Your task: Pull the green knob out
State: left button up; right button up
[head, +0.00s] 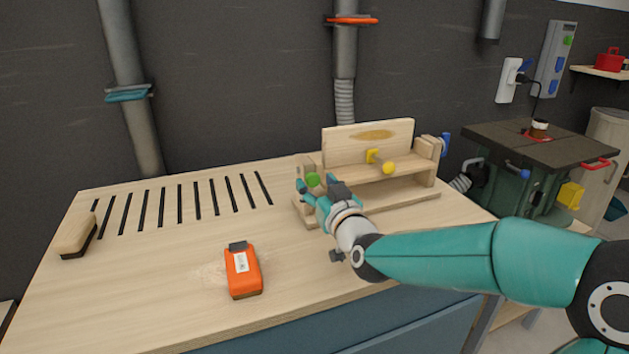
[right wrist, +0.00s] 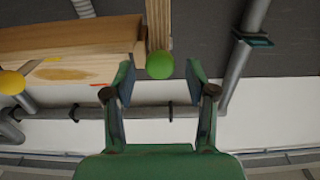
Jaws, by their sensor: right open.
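The green knob (head: 313,179) is a small ball at the left end of a wooden fixture (head: 367,134) on the workbench. In the right wrist view the green knob (right wrist: 160,65) shows between the tips of my open fingers, nearer the left one, with no contact that I can make out. My right gripper (head: 318,192) is at the left end of the fixture, by the knob, and is open; it also shows in the right wrist view (right wrist: 160,82). My left gripper is not in view.
A yellow ball knob (head: 389,168), a yellow piece (head: 371,156) and a blue part (head: 445,144) are on the fixture. An orange device (head: 243,271) and a brush (head: 76,236) lie on the slotted workbench (head: 180,270). A green machine (head: 530,145) stands at right.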

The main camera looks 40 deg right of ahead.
jog(key=shift+x, duration=0.8)
grip_shut()
